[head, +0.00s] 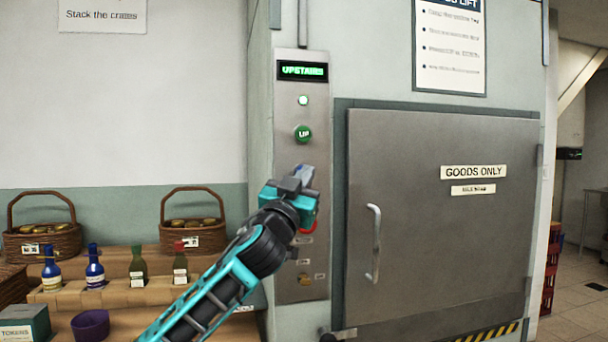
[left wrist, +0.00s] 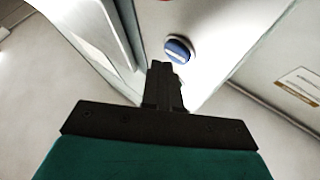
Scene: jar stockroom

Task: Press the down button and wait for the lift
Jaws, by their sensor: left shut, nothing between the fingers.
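The lift's steel control panel (head: 288,130) is on the wall left of the lift door. Its display (head: 303,71) reads "UPSTAIRS" in green, with a lit indicator (head: 303,101) below. A green button (head: 303,134) is marked "UP". My left gripper (head: 297,181) is shut and empty, in front of the panel below that button. In the left wrist view a blue button (left wrist: 178,49) lies just beyond the closed fingertips (left wrist: 165,75); I cannot tell whether they touch. The gripper mostly hides it in the head view. The lift door (head: 430,225) is shut. My right gripper is not in view.
A red control (head: 313,227) shows partly behind the left gripper. The door's handle (head: 374,243) is to the right. Shelves at left hold baskets (head: 191,217), bottles (head: 137,268) and a purple bowl (head: 90,325). Red crates (head: 551,265) stand beyond the lift.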

